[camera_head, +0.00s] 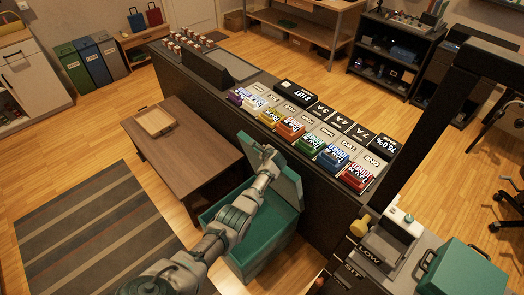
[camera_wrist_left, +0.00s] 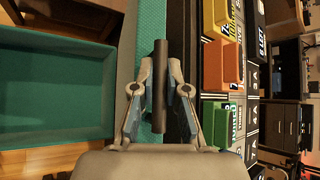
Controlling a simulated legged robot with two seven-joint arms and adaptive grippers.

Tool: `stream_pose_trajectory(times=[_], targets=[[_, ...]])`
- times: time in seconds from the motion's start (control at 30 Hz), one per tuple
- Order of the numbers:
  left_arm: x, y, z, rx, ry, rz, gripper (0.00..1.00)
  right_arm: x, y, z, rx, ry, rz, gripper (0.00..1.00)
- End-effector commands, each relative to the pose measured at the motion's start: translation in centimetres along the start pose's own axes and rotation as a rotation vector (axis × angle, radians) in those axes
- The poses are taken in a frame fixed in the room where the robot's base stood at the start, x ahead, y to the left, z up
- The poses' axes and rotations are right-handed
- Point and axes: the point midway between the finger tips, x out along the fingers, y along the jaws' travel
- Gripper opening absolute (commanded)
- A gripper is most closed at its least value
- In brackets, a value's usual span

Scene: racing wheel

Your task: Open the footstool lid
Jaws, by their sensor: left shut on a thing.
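The teal footstool (camera_head: 240,262) stands open beside the low brown table, and its hollow inside shows. Its teal lid (camera_head: 287,183) is raised and tilted up on the side by the dark counter. My left gripper (camera_head: 268,152) is at the upper part of the lid. In the left wrist view, the left gripper (camera_wrist_left: 160,85) is shut on a dark bar-shaped handle (camera_wrist_left: 160,112) by the lid (camera_wrist_left: 151,30). The open footstool box (camera_wrist_left: 55,95) shows to the left there. My right gripper is not in view.
The dark counter (camera_head: 318,195) stands close behind the lid, with colourful labelled boxes (camera_head: 290,129) on top. A low brown table (camera_head: 185,150) with a wooden tray (camera_head: 155,122) stands to the left. A striped rug (camera_head: 90,235) lies on the open floor.

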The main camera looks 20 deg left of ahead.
Motion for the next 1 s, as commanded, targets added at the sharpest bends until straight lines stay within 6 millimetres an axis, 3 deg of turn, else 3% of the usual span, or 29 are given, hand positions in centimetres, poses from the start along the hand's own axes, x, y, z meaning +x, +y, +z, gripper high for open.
stream_pose_trajectory(times=[0.03, 0.3, 0.33, 0.37, 0.77, 1.0], targets=[[0.0, 0.3, -0.8, 0.0, 0.011, 0.003, 0.0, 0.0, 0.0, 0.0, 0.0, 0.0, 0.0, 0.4], [0.0, 0.4, -0.8, 0.001, 0.012, 0.005, 0.0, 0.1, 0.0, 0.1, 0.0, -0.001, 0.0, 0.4], [0.0, 0.4, -0.8, 0.001, 0.012, 0.005, 0.18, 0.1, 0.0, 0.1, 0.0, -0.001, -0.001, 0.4], [0.0, 0.4, -0.8, 0.001, 0.011, 0.006, 0.25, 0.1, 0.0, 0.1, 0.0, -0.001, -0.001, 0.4], [0.0, 0.4, -0.6, 0.0, 0.008, 0.005, 0.25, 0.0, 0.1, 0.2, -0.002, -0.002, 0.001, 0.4], [-1.8, 0.2, -0.4, -0.002, 0.003, 0.001, 0.25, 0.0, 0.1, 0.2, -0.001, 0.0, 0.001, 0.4]])
